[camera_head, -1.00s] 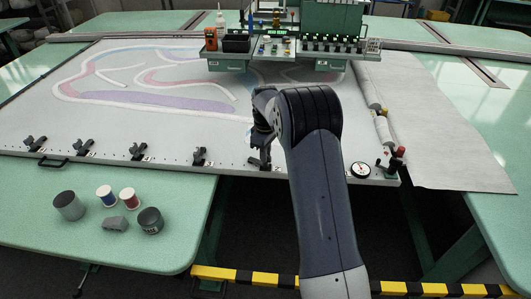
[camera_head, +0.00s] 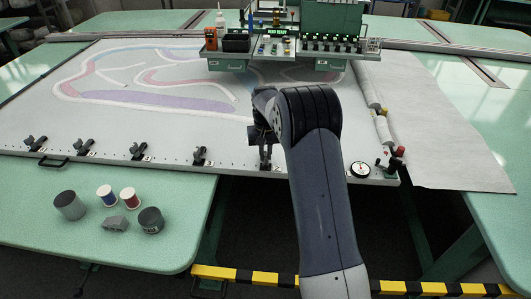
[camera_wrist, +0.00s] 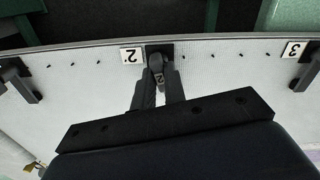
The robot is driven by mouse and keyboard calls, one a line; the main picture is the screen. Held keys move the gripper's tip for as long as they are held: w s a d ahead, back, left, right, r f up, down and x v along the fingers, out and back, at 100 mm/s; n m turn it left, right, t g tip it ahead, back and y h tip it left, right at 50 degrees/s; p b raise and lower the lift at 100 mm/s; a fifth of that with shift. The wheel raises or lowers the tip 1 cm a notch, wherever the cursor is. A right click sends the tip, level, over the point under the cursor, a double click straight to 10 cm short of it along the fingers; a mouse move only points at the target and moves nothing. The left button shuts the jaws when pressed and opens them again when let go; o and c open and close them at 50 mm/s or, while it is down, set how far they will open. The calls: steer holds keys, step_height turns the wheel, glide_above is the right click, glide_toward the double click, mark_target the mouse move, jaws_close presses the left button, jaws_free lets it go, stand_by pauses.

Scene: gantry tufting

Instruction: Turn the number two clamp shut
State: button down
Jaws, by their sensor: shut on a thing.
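The number two clamp (camera_wrist: 157,64) is dark, on the frame rail beside a white label reading 2 (camera_wrist: 131,55), which appears upside down in the wrist view. Its handle end bears a light mark. My gripper (camera_wrist: 158,80) has one finger on each side of this handle and is shut on it. In the head view my gripper (camera_head: 265,150) is at the front edge of the frame, and my arm partly hides it and the clamp. The exact angle of the handle is hard to tell.
Neighbouring clamps stand on both sides in the wrist view, one by a label 3 (camera_wrist: 294,50). More clamps (camera_head: 138,151) line the front rail to the left. A round gauge (camera_head: 361,169) sits at right.

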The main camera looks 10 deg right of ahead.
steer(key=shift+m, duration=1.3)
steer(key=c, duration=1.5)
jaws_free()
steer(key=shift+o, duration=0.2)
step_height(320, 180, up, 11)
steer(key=shift+b, duration=0.35)
steer(key=shift+f, duration=0.15)
